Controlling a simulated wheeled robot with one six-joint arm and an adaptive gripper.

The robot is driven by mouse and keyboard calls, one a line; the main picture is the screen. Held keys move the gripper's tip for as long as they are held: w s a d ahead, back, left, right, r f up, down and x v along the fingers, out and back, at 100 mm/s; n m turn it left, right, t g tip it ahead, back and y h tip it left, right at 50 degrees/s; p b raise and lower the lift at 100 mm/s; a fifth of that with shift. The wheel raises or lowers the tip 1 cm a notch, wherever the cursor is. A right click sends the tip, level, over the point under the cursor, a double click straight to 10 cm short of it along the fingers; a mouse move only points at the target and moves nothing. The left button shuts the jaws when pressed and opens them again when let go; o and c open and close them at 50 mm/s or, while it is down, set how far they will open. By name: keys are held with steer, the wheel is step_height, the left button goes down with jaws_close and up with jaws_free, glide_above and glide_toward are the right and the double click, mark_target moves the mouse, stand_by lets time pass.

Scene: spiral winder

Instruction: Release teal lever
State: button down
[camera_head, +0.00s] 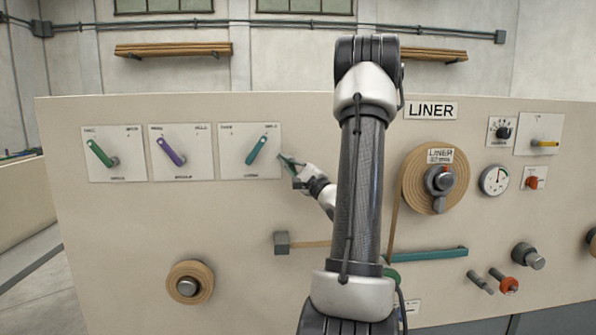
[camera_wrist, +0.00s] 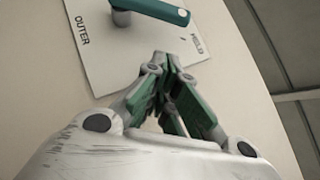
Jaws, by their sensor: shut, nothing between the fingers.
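The teal lever (camera_head: 257,149) is on the rightmost of the white plates at the left of the panel. Its handle leans up and right from a pivot. In the wrist view the teal lever (camera_wrist: 160,10) is cut off by the top edge, its end toward the word HELD; OUTER is printed on the plate's other side. My gripper (camera_head: 286,159) is just right of this plate in the head view. In the wrist view my gripper (camera_wrist: 164,62) has its green-padded fingers shut and empty, over the plate's lower edge, apart from the lever.
A green lever (camera_head: 100,153) and a purple lever (camera_head: 171,152) are on plates to the left. A teal bar (camera_head: 430,255), a LINER roll (camera_head: 424,205), knobs and a yellow lever (camera_head: 545,143) are to the right. A brown roll (camera_head: 204,276) sits below. My arm hides the panel's middle.

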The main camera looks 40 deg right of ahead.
mark_target(256, 150)
steer(key=w+a+r, duration=0.2)
steer(key=w, duration=0.1)
steer(key=shift+a+r, duration=0.4)
